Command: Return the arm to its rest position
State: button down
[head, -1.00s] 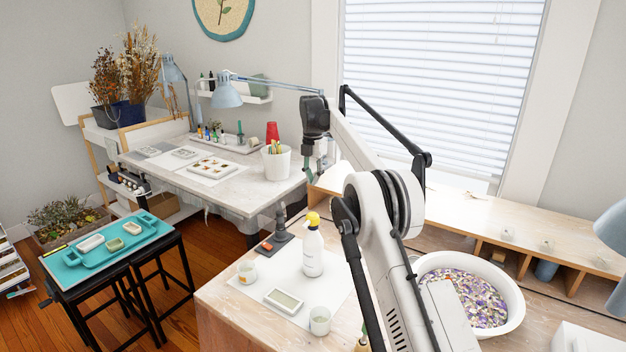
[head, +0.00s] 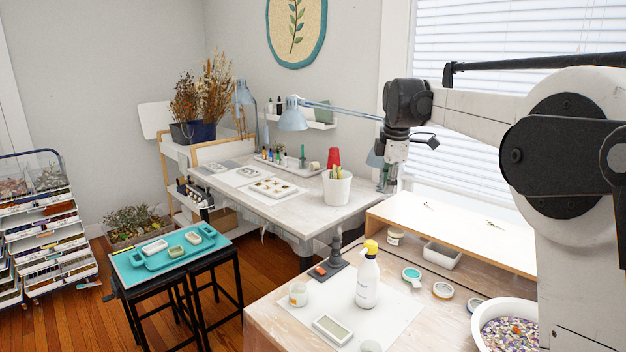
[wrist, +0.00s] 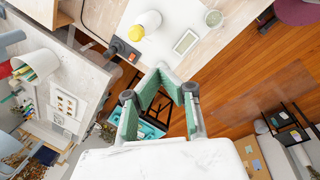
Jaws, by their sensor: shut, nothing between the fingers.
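My arm reaches in from the right edge of the head view, with its white links raised in front of the window. My gripper (head: 385,182) hangs below the dark wrist joint, in front of the wall by the right end of the white table (head: 340,212). It appears small and partly blurred there. In the wrist view my gripper (wrist: 172,76) shows its green-padded fingers drawn together at the tips, with nothing held. It is in the air above the gap between the tables and the wooden floor.
A white cup (head: 337,186) with tools stands on the white table near my gripper. A blue desk lamp (head: 293,118) is left of it. A teal tray (head: 165,262) lies on stools.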

jog(key=s+f+m+t+b, duration=0.2)
jog(key=s+m, duration=0.7)
jog(key=s, duration=1.4)
jog(key=s+f+m+t+b, duration=0.1)
jog(key=s+f+m, duration=0.3)
jog(key=s+f, duration=0.3)
jog(key=s+f+m+t+b, duration=0.1)
jog(key=s+f+m, duration=0.3)
jog(key=s+f, duration=0.4)
jog(key=s, duration=0.5)
jog(key=shift+s+m+t+b, duration=0.2)
jog(key=shift+m+t+b, duration=0.2)
